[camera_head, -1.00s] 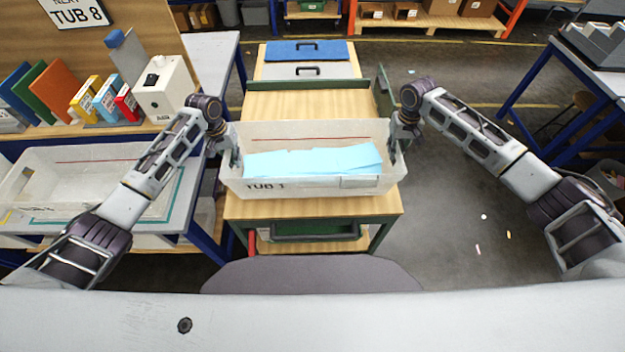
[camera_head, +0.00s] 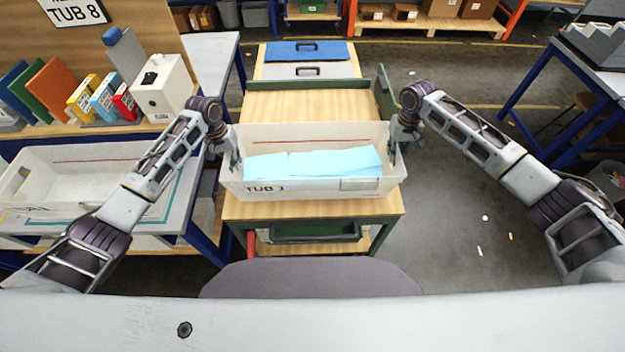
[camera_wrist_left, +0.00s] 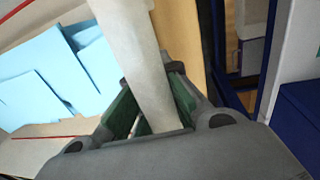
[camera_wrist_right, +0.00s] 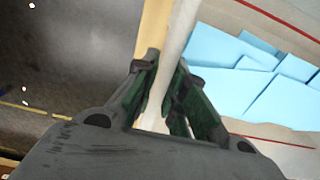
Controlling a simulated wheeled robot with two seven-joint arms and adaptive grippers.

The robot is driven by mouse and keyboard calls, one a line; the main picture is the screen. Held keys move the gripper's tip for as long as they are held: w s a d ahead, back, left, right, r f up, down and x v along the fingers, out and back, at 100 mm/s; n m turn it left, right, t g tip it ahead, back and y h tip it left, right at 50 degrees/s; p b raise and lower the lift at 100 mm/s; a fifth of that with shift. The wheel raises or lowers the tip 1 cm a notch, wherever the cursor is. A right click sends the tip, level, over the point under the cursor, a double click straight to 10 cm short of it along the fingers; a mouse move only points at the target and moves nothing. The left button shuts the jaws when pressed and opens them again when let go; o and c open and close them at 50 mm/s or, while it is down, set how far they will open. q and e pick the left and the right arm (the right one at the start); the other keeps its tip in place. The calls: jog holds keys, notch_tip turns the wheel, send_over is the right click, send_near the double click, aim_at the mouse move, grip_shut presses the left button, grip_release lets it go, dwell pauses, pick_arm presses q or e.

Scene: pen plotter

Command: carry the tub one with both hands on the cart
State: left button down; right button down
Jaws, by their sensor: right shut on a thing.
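Tub one (camera_head: 300,188) is a whitish open box marked "TUB 1" on its front, with light blue sheets (camera_head: 315,163) inside. It is level over the near part of the wooden-topped cart (camera_head: 300,208); I cannot tell whether it touches the top. My left gripper (camera_head: 232,158) is at the tub's left end wall, and in the left wrist view its fingers (camera_wrist_left: 150,110) stand on both sides of that wall. My right gripper (camera_head: 396,148) is at the right end; in the right wrist view its fingers (camera_wrist_right: 168,100) are shut on the right wall.
A second whitish tub (camera_head: 75,170) sits on the left bench beside colored binders (camera_head: 85,95). A blue-framed table (camera_head: 560,90) is at the right. Floor right of the cart is mostly clear.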

pick_arm(q)
jog(key=shift+d+f+b, duration=0.15)
jog(key=shift+f+b, duration=0.6)
jog(key=shift+f, duration=0.05)
pick_arm(e)
jog(key=shift+w+a+f, duration=0.1)
jog(key=shift+a+f, duration=0.15)
jog(key=shift+f, duration=0.45)
pick_arm(q)
jog(key=c, duration=1.7)
grip_release()
jog(key=shift+c, duration=0.2)
pick_arm(e)
jog(key=c, duration=1.6)
grip_release()
pick_arm(q)
jog(key=shift+o, duration=0.5)
pick_arm(e)
jog(key=shift+o, duration=0.6)
jog(key=shift+d, duration=0.15)
pick_arm(q)
jog(key=shift+r, duration=0.1)
jog(key=shift+a+r, duration=0.3)
jog(key=shift+r, duration=1.65)
jog(key=shift+a+r, duration=0.25)
jog(key=shift+r, duration=1.7)
jog(key=shift+a+r, duration=0.3)
jog(key=shift+r, duration=1.65)
pick_arm(e)
jog(key=shift+d, duration=0.1)
